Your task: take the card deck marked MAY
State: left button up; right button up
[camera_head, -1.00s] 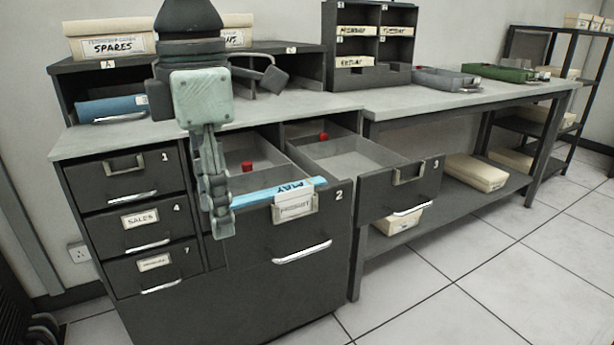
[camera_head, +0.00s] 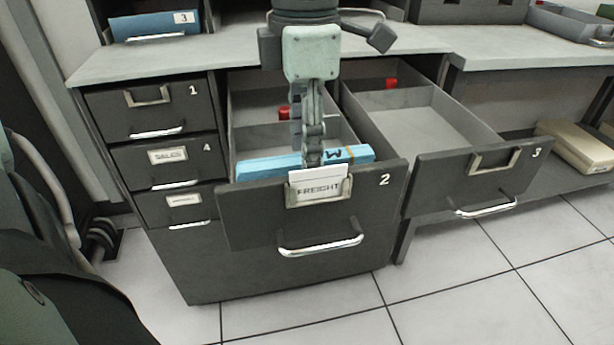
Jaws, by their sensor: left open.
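A blue card deck (camera_head: 352,154) lies at the front of open drawer 2 (camera_head: 245,205), just behind its front panel. Part of its lettering shows, with an M visible; the rest is hidden by my left gripper (camera_head: 311,160). My left gripper points down from above, with its fingers at the middle of the deck. It is open, seen nearly edge-on, and I cannot tell whether the fingers touch the deck. My right gripper is not in view.
Drawer 2 carries a FREIGHT label (camera_head: 318,190) and has a red block (camera_head: 284,113) further back.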

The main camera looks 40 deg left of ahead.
pick_arm(q)
notch_tip(320, 180, down, 2)
jog(key=shift+f, duration=0.15)
grip_shut()
jog(key=shift+w, duration=0.1)
